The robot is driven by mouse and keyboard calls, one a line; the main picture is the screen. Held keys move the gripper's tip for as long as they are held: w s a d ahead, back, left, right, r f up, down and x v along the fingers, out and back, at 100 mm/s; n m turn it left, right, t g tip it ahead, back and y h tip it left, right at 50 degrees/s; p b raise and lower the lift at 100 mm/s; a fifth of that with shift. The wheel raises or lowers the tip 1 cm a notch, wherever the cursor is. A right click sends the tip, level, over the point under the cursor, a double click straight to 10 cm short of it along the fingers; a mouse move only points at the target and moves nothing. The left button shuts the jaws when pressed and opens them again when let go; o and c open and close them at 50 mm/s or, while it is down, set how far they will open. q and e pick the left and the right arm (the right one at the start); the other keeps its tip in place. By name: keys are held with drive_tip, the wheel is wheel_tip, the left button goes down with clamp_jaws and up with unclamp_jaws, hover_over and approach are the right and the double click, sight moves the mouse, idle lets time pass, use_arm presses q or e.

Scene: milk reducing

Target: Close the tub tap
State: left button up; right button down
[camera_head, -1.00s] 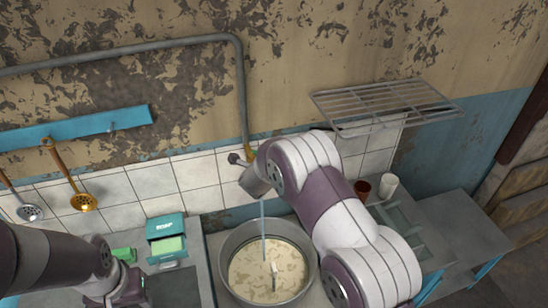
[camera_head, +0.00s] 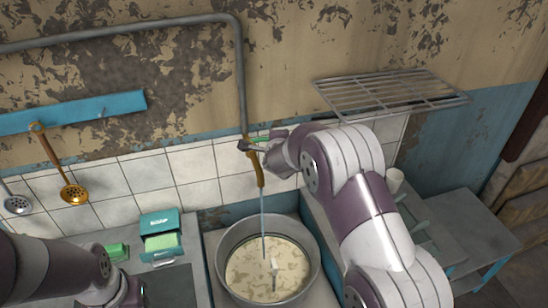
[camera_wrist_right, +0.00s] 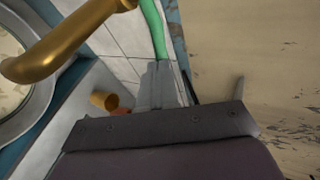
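The brass tub tap (camera_head: 258,170) hangs from the grey wall pipe, and a thin stream runs from it into the round metal tub (camera_head: 226,246). The brass spout also shows in the right wrist view (camera_wrist_right: 62,40). A green bar, apparently the tap handle (camera_wrist_right: 153,28), shows beside it there, and a green piece (camera_head: 262,139) shows above the tap in the head view. My right gripper (camera_head: 273,145) is right of the tap, close to the handle; its grey fingers show below the green bar, contact unclear. My left gripper (camera_head: 128,292) is low at left, its fingers hidden.
A wire rack (camera_head: 390,91) juts from the wall above my right arm. A green soap box (camera_head: 160,235) stands left of the tub. A white cup (camera_head: 394,179) stands behind my right arm. Ladles (camera_head: 73,194) hang at left.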

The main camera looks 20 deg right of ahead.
use_arm(q)
drive_tip(key=shift+f+b, duration=0.5)
drive_tip(key=shift+f, duration=0.7)
use_arm(e)
drive_tip(key=shift+w+d, duration=0.35)
drive_tip(key=shift+w, duration=0.2)
drive_tip(key=shift+w+d, duration=0.35)
drive_tip(key=shift+w, duration=0.2)
